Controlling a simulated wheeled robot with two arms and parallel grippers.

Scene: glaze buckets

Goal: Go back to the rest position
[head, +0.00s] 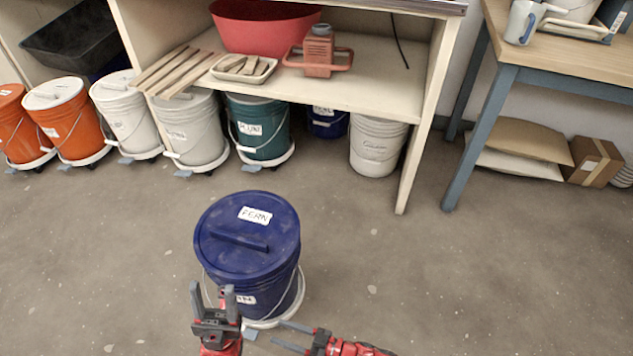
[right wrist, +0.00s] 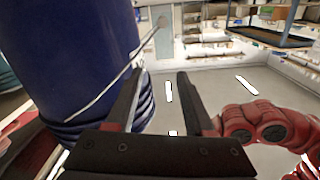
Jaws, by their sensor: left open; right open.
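A dark blue lidded bucket (head: 250,245) with a white label reading "FERN" stands upright on a white wheeled dolly (head: 280,317) in front of me on the floor. My left gripper (head: 213,292) is open, fingers up, in front of the bucket's near side in the head view. My right gripper (head: 285,338) is open at the bucket's lower right, its fingers pointing left. In the right wrist view the bucket (right wrist: 60,55) fills the left side, with its wire handle running down beside my open right gripper (right wrist: 158,80). Nothing shows between the fingers of either gripper.
Several buckets on dollies line the shelf unit, including an orange one (head: 65,118), a grey one (head: 190,128) and a teal one (head: 258,125). A white bucket (head: 377,145) stands beneath the shelf. A blue-legged table (head: 481,135) is at the right. The floor around the blue bucket is clear.

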